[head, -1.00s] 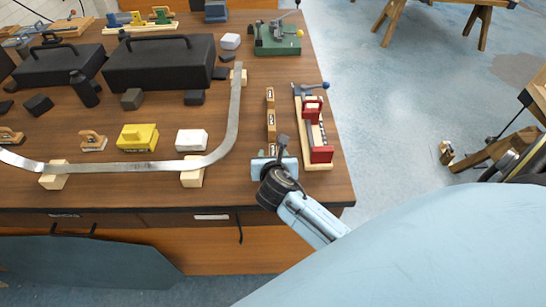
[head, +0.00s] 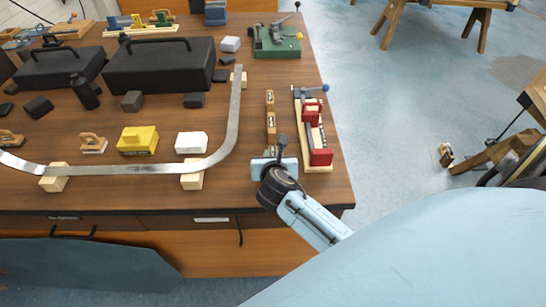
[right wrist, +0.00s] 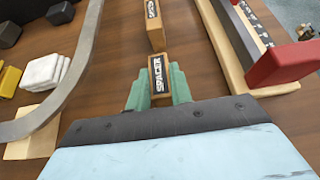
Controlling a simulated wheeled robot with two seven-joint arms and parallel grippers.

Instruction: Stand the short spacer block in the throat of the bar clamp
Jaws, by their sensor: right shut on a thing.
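My right gripper (head: 274,157) is at the near end of a row of wooden spacer blocks. In the right wrist view its green fingers (right wrist: 159,88) are shut on a block labelled SPACER (right wrist: 159,70), which stands between them. Another spacer block (right wrist: 154,25) is just beyond it; two blocks of the row show in the head view, a nearer one (head: 271,124) and a farther one (head: 270,97). The bar clamp (head: 319,157), with red jaws, a wooden base and a blue handle, lies to the right of the row. Its red jaw (right wrist: 280,65) shows in the wrist view. My left gripper is out of view.
A curved metal strip (head: 232,120) on wooden blocks lies left of the spacers. A white block (head: 191,142) and a yellow block (head: 138,140) are near it. A green device (head: 277,40) stands at the back. The table's right edge is close to the clamp.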

